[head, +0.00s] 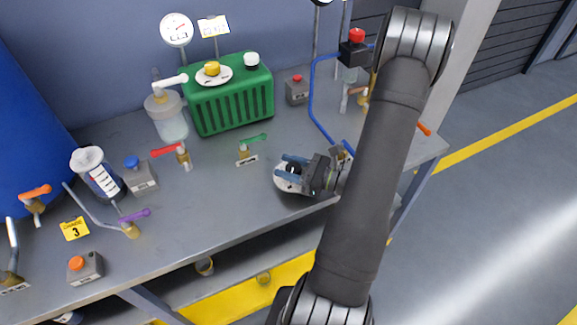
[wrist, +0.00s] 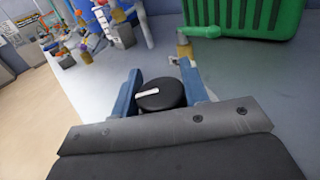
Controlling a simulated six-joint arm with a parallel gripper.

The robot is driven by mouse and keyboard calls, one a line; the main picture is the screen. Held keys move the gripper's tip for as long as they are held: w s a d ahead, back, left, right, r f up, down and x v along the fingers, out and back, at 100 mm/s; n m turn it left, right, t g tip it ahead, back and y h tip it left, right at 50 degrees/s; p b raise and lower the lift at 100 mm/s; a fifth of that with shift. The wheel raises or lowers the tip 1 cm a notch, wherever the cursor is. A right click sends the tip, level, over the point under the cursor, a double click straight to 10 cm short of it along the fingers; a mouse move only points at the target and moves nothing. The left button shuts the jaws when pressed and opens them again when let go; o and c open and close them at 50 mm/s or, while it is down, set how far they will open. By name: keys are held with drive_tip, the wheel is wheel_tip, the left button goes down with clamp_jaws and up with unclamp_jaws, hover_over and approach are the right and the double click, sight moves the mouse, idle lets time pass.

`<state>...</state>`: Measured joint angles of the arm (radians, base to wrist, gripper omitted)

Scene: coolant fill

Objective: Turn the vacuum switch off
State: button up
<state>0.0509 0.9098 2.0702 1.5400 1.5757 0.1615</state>
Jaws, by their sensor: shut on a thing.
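A black round knob (wrist: 162,98) with a white pointer bar sits on a pale round plate (head: 284,186) near the front edge of the bench. No label on it is readable, but it looks like the vacuum switch. My gripper (head: 287,169) reaches it from the right in the head view, low over the bench. Its blue fingers are on either side of the knob, also in the wrist view (wrist: 160,84), and it is shut on the knob. The white bar runs roughly crosswise between the fingers in the wrist view. In the head view the fingers hide much of the knob.
A green-handled valve (head: 248,148) stands close behind, with a green canister (head: 230,98) beyond it. A red-handled valve (head: 178,154) is to the left. A blue hose (head: 313,88) runs down on the right, near my arm. The bench front (head: 215,225) is fairly clear.

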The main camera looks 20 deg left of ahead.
drive_tip(key=shift+s+n+g+h, duration=0.15)
drive_tip(key=shift+n+g, duration=0.6)
drive_tip(key=shift+g, duration=0.45)
drive_tip(key=shift+s+n+g+h, duration=0.15)
drive_tip(key=shift+n+g, duration=0.6)
drive_tip(key=shift+g, duration=0.45)
drive_tip(key=shift+w, duration=0.1)
drive_tip(key=o, duration=1)
drive_tip(key=shift+v, duration=3.8)
